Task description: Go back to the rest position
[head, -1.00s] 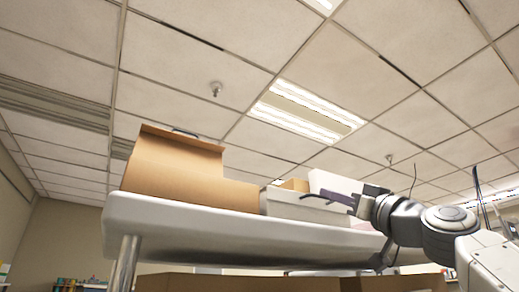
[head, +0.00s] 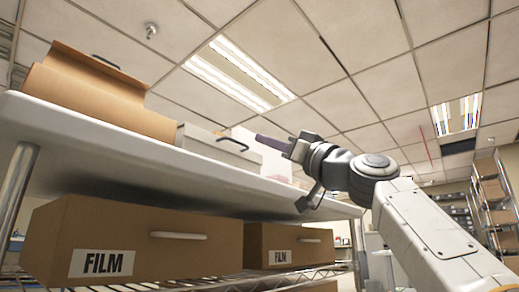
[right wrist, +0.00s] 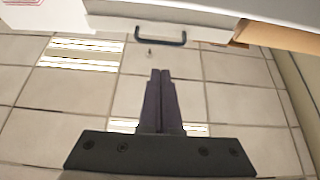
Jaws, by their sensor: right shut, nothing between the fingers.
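My right gripper (head: 262,140) is in the middle of the head view, its dark fingers pointing left. It is in front of the shelf unit's white top and close to a grey-white bin (head: 215,147). In the right wrist view, the two fingers (right wrist: 160,75) lie together with nothing between them. The black handle (right wrist: 160,36) of a white bin shows just beyond their tips. No contact with the bin can be made out. My left gripper is in neither view.
The white top (head: 120,135) carries an open cardboard box (head: 95,90) and the bin. Cardboard boxes labelled FILM (head: 130,235) sit on the wire shelf (head: 215,283) below. A rack with boxes (head: 492,195) stands far right.

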